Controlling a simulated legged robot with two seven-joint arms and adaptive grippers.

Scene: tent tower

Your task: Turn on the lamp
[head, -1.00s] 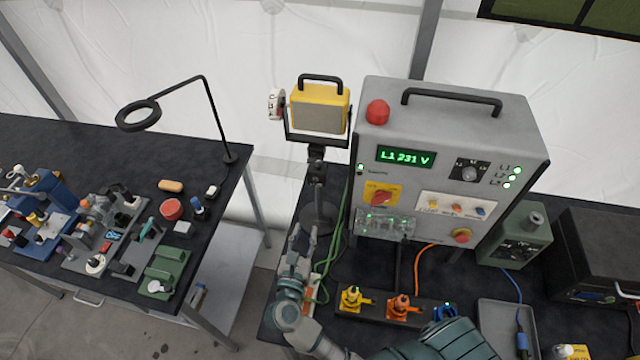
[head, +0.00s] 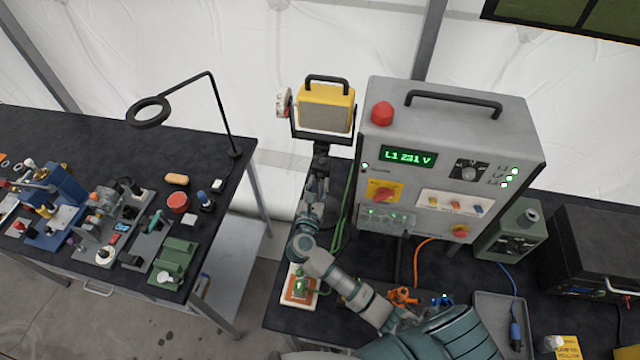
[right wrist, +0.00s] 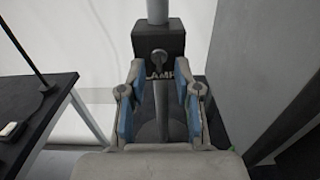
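The lamp (head: 326,107) is a yellow work light with a handle on a dark stand at the back of the right table. A dark box on its pole carries a toggle switch (right wrist: 159,57) and a partly hidden label, seen in the right wrist view. My right gripper (head: 318,182) is in front of the stand, below the lamp head. In the right wrist view the right gripper (right wrist: 159,75) is open, its blue-padded fingers apart on either side of the pole, tips just below the switch box. Nothing is held; contact cannot be told. My left gripper is not in view.
A grey power cabinet (head: 450,130) showing "L1 231 V" stands close right of the lamp. Green cables (head: 343,215) run beside the stand. A grey tray (head: 492,310) lies front right. The left table (head: 90,140) holds a ring lamp and several small parts.

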